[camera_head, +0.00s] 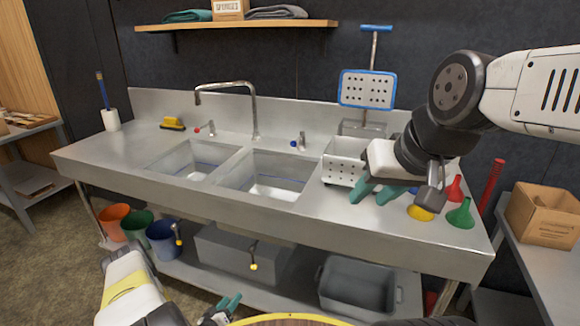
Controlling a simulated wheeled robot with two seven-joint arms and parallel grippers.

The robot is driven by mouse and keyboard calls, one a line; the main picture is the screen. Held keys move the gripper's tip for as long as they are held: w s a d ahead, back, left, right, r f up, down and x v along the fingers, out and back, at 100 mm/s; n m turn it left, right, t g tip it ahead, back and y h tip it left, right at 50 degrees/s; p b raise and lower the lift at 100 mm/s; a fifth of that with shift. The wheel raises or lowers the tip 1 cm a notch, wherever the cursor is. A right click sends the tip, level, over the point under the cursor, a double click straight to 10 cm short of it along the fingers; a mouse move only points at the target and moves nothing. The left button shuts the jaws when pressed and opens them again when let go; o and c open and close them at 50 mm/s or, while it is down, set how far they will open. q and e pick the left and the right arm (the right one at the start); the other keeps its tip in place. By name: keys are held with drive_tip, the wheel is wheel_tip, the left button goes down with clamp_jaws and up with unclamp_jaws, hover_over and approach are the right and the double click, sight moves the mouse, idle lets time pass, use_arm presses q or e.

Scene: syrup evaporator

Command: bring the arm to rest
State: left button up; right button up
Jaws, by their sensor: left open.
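My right arm (540,92) reaches in from the right edge, above the right end of the steel sink counter (335,215). My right gripper (376,193) has green fingers that stand apart with nothing seen between them. It is in front of the white perforated basket (340,160) and hides part of it; I cannot tell whether they touch. My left arm (128,290) comes in at the lower left. My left gripper (226,308) is low at the bottom edge, in front of the counter's lower shelf, open, with its green fingers partly cut off by the frame.
Red (453,189), green (461,214) and yellow (420,213) funnels stand right of my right gripper. A blue-rimmed strainer (367,89) is behind. A tall faucet (254,110) rises behind the two basins. A cardboard box (541,214) is at right. The counter's left end is mostly clear.

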use_arm(q)
drive_tip(key=w+a+r+m+g+y, duration=0.15)
drive_tip(key=w+a+r, duration=0.25)
drive_tip(key=w+r, duration=0.4)
drive_tip(key=w+a+r+m+g+y, duration=0.15)
drive_tip(key=w+a+r, duration=0.35)
drive_tip(key=r, duration=0.5)
wheel_tip(320, 180, up, 24)
drive_tip(key=d+g+y, duration=0.1)
drive_tip(key=d+g, duration=0.1)
drive_tip(key=s+d+r+g, duration=0.1)
drive_tip(key=s+d+r, duration=0.3)
drive_tip(key=s+r, duration=0.35)
drive_tip(key=s+d+r, duration=0.3)
drive_tip(key=s+r, duration=0.4)
drive_tip(key=r, duration=0.2)
drive_tip(key=s+d+r+g, duration=0.1)
drive_tip(key=s+d, duration=0.3)
drive_tip(key=s, duration=0.6)
drive_tip(key=s+d+r+g+h, duration=0.1)
drive_tip(key=s+d+r, duration=0.3)
drive_tip(key=s, duration=0.7)
drive_tip(key=shift+m+h, duration=0.3)
drive_tip(key=shift+m, duration=0.1)
drive_tip(key=shift+s, duration=0.1)
